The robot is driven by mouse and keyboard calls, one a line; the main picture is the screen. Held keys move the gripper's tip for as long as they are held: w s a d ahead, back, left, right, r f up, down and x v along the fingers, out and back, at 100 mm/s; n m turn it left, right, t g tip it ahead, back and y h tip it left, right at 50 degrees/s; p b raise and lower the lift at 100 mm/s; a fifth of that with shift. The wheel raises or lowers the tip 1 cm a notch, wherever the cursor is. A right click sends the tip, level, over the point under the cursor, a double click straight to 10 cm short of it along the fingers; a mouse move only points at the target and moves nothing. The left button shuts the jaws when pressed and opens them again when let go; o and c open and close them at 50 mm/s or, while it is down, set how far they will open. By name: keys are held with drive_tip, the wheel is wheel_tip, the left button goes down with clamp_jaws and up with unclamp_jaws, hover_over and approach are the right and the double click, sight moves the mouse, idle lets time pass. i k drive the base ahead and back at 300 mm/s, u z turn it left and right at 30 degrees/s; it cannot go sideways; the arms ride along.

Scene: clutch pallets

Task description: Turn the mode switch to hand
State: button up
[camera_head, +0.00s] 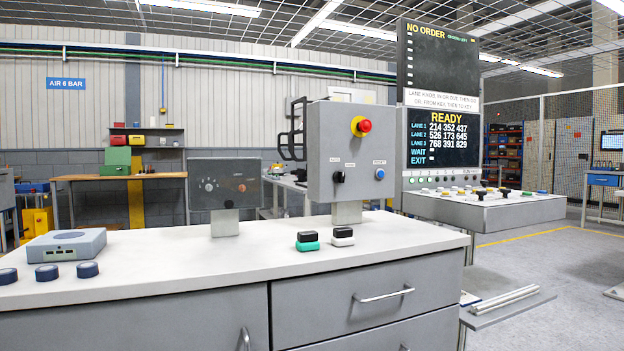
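The mode switch (338,177) is a small black knob low on the left of the front of a grey control box (324,130). Small labels sit above it, one at its upper left that seems to read AUTO and one to its right; the second is too small to read surely. I cannot tell which way the knob points. The box stands on a short post on the grey-white worktop. A red mushroom button (363,126) on a yellow collar is above, and a blue button (379,174) is to the right. My gripper is not in view.
Left of the box stands a darker panel (224,186) with dials. Green-black (308,242) and white-black (342,237) blocks lie before the box. A grey-blue device (67,245) and round dark pucks (47,272) are at left. The worktop's middle front is clear.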

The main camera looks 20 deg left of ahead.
sight(338, 177)
drive_tip(key=u, duration=0.8)
drive_tip(key=i, duration=0.35)
